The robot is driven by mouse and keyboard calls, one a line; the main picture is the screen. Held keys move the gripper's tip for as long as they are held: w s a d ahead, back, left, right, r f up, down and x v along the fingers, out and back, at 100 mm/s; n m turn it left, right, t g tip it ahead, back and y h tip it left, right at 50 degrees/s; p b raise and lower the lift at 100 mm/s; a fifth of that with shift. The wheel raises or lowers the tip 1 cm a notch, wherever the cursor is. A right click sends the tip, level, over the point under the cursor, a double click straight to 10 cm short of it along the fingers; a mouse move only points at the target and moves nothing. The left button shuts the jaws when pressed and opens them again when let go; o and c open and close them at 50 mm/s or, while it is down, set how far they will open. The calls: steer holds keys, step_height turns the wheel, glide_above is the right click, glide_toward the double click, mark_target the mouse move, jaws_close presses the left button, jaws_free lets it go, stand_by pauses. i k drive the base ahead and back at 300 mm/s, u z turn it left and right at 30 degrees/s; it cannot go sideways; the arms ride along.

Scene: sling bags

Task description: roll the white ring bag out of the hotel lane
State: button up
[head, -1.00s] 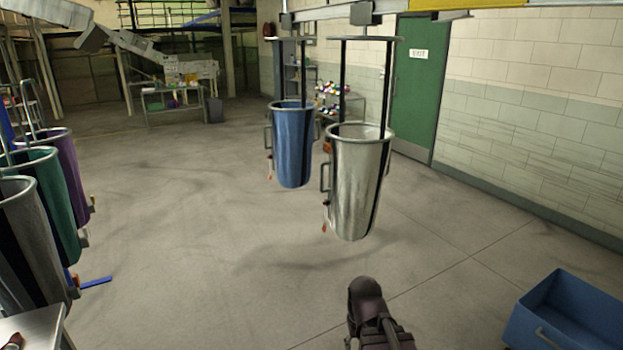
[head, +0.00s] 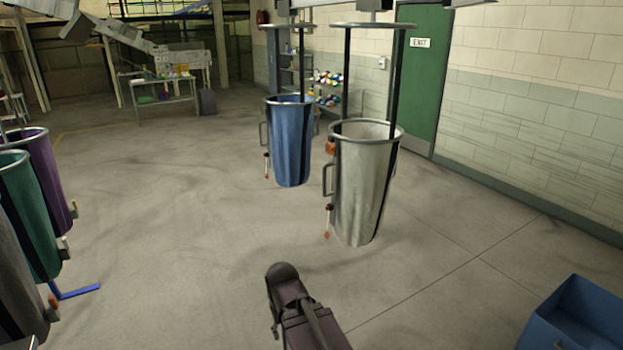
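The white bag (head: 362,190) hangs upright from an overhead rail, its grey ring rim open at the top, right of centre in the head view. It has a handle and a small orange-tipped pull on its left side. A blue bag (head: 290,145) hangs just behind it to the left, on the same rail. A dark part of my arm shows at the bottom centre, in front of and below the white bag and apart from it. The fingers of my gripper are not visible.
Purple (head: 50,180), green (head: 28,215) and grey (head: 15,285) bags hang at the left edge. A blue bin (head: 575,320) stands at the lower right. A green exit door (head: 418,85) and shelves are behind the white bag. The middle floor is clear.

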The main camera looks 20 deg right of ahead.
mark_target(363, 166)
steer(key=i, duration=1.4)
steer(key=z, duration=0.4)
